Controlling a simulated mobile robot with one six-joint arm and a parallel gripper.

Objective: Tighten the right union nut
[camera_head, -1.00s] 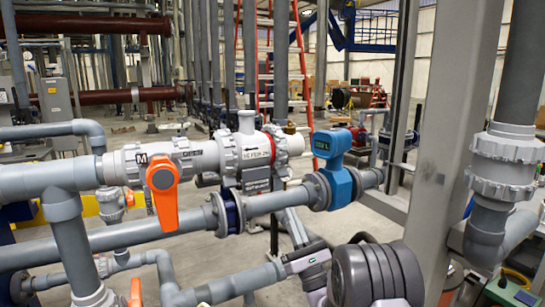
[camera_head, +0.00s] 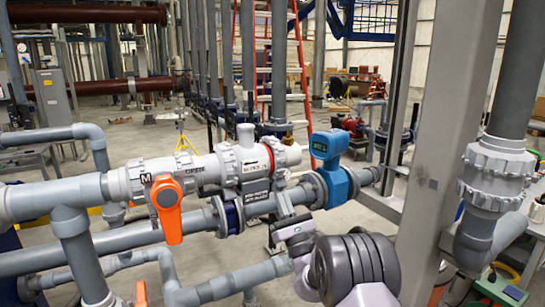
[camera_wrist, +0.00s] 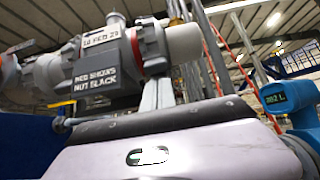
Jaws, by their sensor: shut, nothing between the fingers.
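The grey ribbed right union nut (camera_head: 276,153) sits at the right end of the pale valve body (camera_head: 253,156) on the upper pipe run. In the wrist view a grey collar (camera_wrist: 151,50) shows close up, to the right of the tags; I take it as the same nut. My gripper (camera_head: 290,231) is below and slightly right of the nut, apart from it, in front of the lower pipe. It is shut and empty. In the wrist view its pale housing fills the bottom and the fingertips cannot be made out.
An orange-handled valve (camera_head: 166,200) stands to the left. A blue flow meter (camera_head: 331,160) is close on the right of my gripper. A flanged pipe (camera_head: 120,238) runs below the valve body. A steel post (camera_head: 437,150) and large grey pipe union (camera_head: 495,175) stand further right.

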